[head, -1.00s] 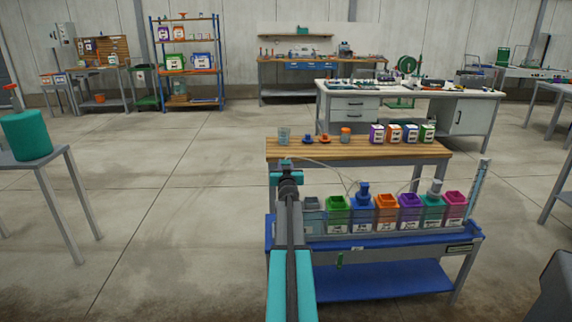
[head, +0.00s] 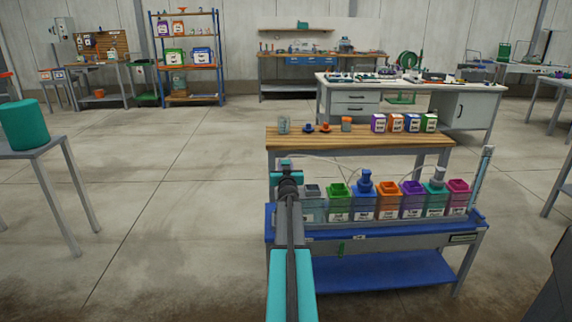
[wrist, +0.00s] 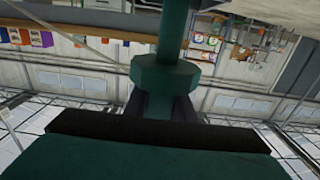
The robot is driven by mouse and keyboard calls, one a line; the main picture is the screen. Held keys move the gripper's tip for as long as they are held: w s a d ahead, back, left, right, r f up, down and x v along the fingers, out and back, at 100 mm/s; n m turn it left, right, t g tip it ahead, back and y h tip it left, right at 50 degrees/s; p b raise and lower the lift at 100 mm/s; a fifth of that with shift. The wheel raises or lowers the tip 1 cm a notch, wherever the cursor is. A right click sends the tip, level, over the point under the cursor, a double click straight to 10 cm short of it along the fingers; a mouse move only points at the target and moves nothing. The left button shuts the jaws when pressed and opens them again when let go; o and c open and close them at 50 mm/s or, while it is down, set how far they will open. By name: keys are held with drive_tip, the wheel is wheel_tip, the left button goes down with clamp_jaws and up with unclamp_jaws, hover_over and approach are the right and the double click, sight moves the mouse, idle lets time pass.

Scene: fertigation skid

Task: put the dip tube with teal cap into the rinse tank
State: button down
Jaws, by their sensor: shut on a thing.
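My gripper (wrist: 160,108) is shut on the teal cap (wrist: 165,75) of the dip tube; a teal shaft (wrist: 172,28) extends from the cap to the top edge of the wrist view. In the head view, my gripper (head: 287,172) is beyond my extended arm, at the left end of the bench. The tube's lower end cannot be made out there. The row of tanks stands right of my gripper. A grey, see-through tank (head: 312,209) is leftmost and closest to it, partly behind my arm. The labels are too small to tell which is the rinse tank.
Green (head: 338,205), orange (head: 389,203), purple (head: 412,202) and magenta (head: 458,199) tanks look open. Capped tubes stand in the blue (head: 364,204) and teal (head: 436,202) tanks. Pale hoses cross above. A wooden shelf (head: 350,138) behind holds small containers. Open floor lies left.

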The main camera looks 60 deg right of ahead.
drive_tip(key=shift+f+b, duration=1.85)
drive_tip(key=shift+f, duration=0.5)
drive_tip(key=c, duration=1.4)
unclamp_jaws()
drive_tip(key=shift+s+a, duration=0.1)
drive_tip(key=p+v, duration=0.1)
drive_tip(key=v, duration=1.2)
drive_tip(key=shift+a, duration=0.25)
drive_tip(key=shift+s, duration=0.1)
